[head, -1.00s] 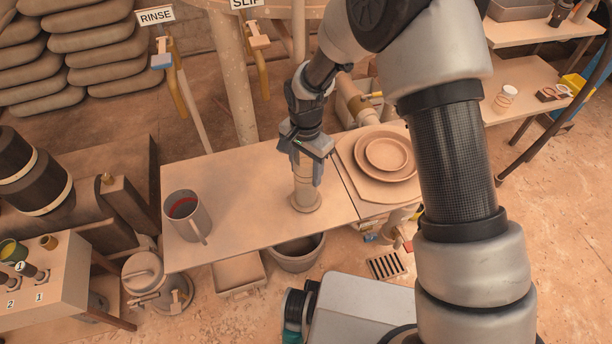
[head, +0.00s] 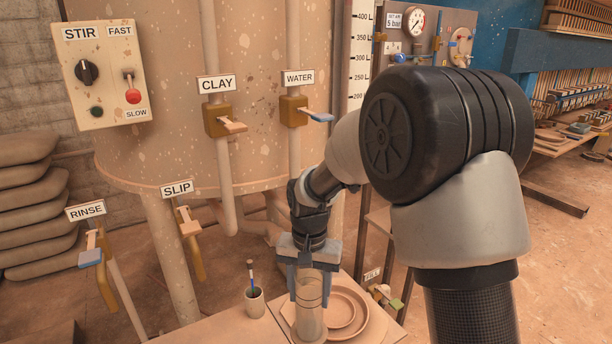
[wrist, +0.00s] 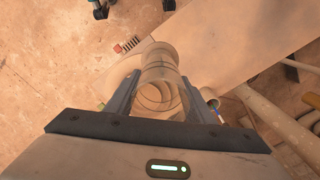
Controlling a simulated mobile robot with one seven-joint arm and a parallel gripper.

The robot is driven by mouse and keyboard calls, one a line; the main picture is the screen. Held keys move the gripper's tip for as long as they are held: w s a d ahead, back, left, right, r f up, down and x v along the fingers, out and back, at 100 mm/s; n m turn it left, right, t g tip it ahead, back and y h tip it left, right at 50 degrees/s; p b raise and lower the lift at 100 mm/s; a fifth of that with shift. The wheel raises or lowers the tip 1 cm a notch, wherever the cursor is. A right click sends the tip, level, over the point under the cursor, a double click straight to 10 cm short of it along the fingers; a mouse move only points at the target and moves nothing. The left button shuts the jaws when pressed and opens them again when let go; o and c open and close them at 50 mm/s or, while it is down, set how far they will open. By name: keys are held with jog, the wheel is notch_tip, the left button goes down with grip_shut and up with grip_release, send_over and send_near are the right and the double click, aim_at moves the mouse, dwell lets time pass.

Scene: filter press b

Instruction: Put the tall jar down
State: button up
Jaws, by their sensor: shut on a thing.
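My gripper (head: 307,285) is shut on the tall jar (head: 310,318), a clear, slim cylinder with a pale lower part. The jar looks close to upright in the head view. Its foot is near the lower edge of that view, by the stacked plates (head: 357,312) at the table's right end. I cannot tell whether the foot touches a surface. In the wrist view the jar (wrist: 160,75) sits between both fingers, with the pale tabletop (wrist: 222,45) behind and to the right.
A small cup with a brush (head: 255,304) stands left of the jar. Bare tabletop (head: 215,330) lies further left. Behind are the tank (head: 180,120) and the lever valves labelled CLAY (head: 225,122), WATER (head: 298,112), SLIP (head: 187,222) and RINSE (head: 92,250).

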jog(key=s+d+r+n, duration=0.1)
jog(key=d+r+n, duration=0.35)
jog(key=d, duration=0.85)
notch_tip(320, 180, up, 11)
jog(key=s+m+p, duration=0.1)
jog(key=s+p, duration=0.1)
jog(key=p, duration=1.6)
jog(key=shift+s+d+m+p, duration=0.35)
jog(key=shift+s, duration=0.05)
jog(key=shift+a+f, duration=0.15)
